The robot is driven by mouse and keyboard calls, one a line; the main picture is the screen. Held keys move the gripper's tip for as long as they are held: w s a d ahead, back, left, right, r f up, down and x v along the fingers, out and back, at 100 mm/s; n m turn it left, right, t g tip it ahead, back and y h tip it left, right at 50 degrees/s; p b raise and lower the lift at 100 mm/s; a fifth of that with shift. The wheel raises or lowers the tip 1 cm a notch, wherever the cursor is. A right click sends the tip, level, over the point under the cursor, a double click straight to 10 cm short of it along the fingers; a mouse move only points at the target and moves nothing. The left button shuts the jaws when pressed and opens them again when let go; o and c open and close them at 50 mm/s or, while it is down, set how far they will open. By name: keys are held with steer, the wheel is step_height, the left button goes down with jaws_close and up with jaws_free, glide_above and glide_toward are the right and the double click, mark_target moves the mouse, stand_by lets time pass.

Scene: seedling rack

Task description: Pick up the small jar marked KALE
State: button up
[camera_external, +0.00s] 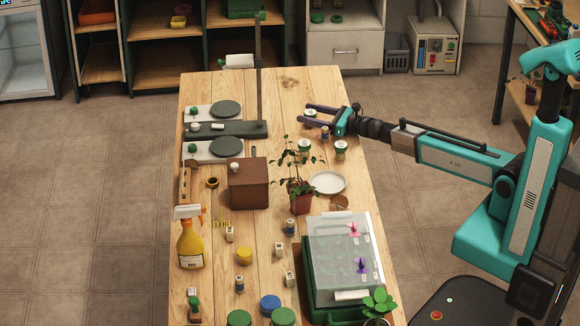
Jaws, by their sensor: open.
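Several small jars stand on the wooden table, but their labels are too small to read, so I cannot tell which is marked KALE. A white-topped jar (310,113) shows between the fingers of my gripper (303,115). A small blue-labelled jar (325,133) is just below the lower finger in the picture. Two pale jars with green marks, one behind the plant (304,148) and one to its right (340,149), stand nearer. Other small jars stand at the front (290,227). My gripper is open, with its fingers pointing left; whether it is at jar height is unclear.
A potted plant (301,202), a white saucer (328,183) and a brown box (248,184) stand mid-table. Two scales with a post (258,80) are at the far left. A clear-lidded green tray (343,262) and a yellow spray bottle (190,247) are nearer.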

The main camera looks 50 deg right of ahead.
mark_target(311, 112)
steer(key=shift+c, duration=0.3)
steer(key=c, duration=1.1)
steer(key=shift+r, duration=0.2)
steer(key=shift+r, duration=1.55)
steer(key=s, duration=0.4)
steer(key=s+b, duration=0.1)
steer(key=s, duration=0.1)
steer(key=shift+r, duration=0.3)
steer(key=shift+s+r, duration=0.1)
steer(key=shift+s, duration=0.95)
steer(key=shift+r, duration=0.15)
steer(key=shift+a+p, duration=0.1)
steer(key=shift+p, duration=0.75)
